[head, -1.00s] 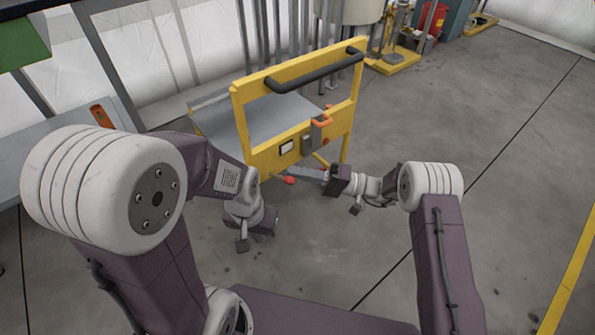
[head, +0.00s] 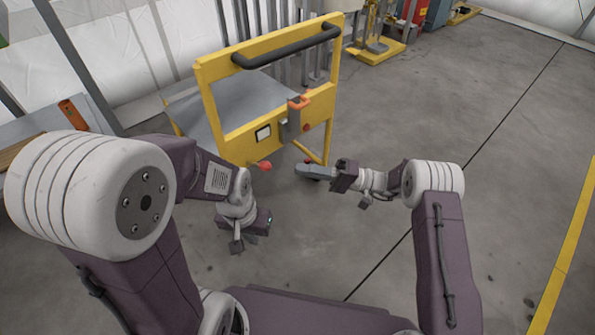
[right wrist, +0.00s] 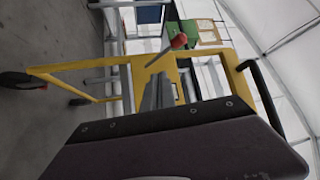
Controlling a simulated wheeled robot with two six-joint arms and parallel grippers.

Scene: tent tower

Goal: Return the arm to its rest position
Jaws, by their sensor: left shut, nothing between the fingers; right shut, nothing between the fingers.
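My right gripper (head: 306,171) is in the head view, in front of the lower right of a yellow cart (head: 220,90).
The cart has a black handle (head: 285,46), an orange-topped grey latch (head: 292,120) and a red knob (head: 265,166) on its near side. A grey table (head: 45,122) stands at the left. Open concrete floor (head: 480,130) lies to the right, with a yellow line (head: 568,250).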

